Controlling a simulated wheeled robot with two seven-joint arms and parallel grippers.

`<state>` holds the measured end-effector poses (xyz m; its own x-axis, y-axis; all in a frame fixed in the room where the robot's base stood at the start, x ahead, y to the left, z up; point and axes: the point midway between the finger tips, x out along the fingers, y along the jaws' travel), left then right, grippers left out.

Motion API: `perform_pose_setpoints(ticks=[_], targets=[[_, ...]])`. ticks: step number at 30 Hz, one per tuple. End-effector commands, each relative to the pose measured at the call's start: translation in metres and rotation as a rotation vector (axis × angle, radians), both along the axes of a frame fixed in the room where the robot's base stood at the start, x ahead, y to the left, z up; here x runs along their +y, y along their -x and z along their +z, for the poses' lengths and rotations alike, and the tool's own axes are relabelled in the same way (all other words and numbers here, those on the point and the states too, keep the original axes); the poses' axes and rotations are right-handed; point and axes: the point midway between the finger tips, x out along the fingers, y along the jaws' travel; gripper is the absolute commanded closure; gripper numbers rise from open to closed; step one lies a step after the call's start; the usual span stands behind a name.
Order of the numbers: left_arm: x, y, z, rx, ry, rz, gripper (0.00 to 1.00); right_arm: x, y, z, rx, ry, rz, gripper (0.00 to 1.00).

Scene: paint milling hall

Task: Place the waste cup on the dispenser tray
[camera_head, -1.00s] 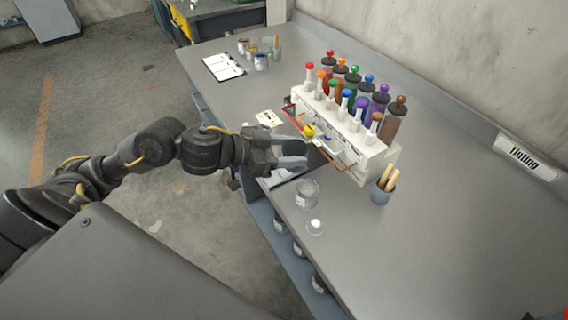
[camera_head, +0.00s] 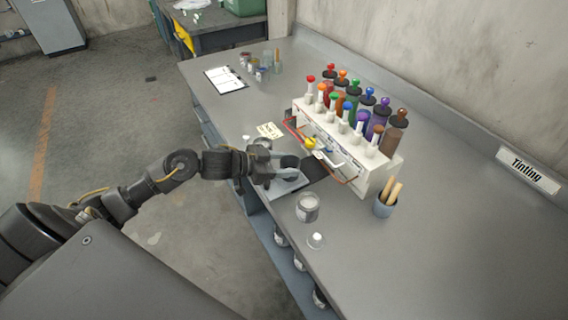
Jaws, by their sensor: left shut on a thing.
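My left gripper (camera_head: 287,174) is over the bench in front of the dispenser. It is shut on a small dark cup (camera_head: 290,163), likely the waste cup, mostly hidden by the fingers. The white dispenser (camera_head: 345,150) stands right of the gripper, with a row of coloured-topped canisters behind. Its dark tray (camera_head: 317,171) shows at its foot, just right of the gripper. Whether the cup touches the tray I cannot tell. My right gripper is not in view.
An open tin (camera_head: 307,207) and a small white-topped item (camera_head: 316,240) stand near the bench's front edge. A cup of wooden sticks (camera_head: 387,201) is right of the dispenser. A clipboard (camera_head: 225,79) and small jars lie at the far end. The right part of the bench is clear.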

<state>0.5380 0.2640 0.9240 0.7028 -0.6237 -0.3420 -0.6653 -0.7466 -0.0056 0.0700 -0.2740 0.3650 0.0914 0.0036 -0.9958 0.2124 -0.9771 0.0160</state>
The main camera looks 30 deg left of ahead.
Motion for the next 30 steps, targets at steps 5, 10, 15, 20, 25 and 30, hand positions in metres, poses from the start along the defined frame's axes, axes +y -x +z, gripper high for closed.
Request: perform_pose_setpoints(ticks=[5, 10, 15, 20, 25, 30], targets=[[-0.0003, 0.0002, -0.0037, -0.001, 0.001, 0.000, 0.70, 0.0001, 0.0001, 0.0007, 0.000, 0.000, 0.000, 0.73], [-0.0002, 0.0003, -0.0046, 0.000, 0.000, 0.000, 0.70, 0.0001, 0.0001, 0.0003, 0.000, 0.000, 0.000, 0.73], [-0.0002, 0.0003, -0.0070, -0.001, -0.001, 0.000, 0.39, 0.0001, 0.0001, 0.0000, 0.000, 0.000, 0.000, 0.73], [-0.0002, 0.0003, -0.0068, -0.001, -0.001, 0.000, 0.26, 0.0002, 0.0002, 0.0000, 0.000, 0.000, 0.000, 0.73], [-0.0002, 0.0002, -0.0066, -0.001, -0.001, 0.000, 0.26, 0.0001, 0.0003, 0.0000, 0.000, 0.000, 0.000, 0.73], [0.0041, 0.0039, -0.0029, 0.001, -0.002, 0.001, 0.26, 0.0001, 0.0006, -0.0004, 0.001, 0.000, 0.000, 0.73]])
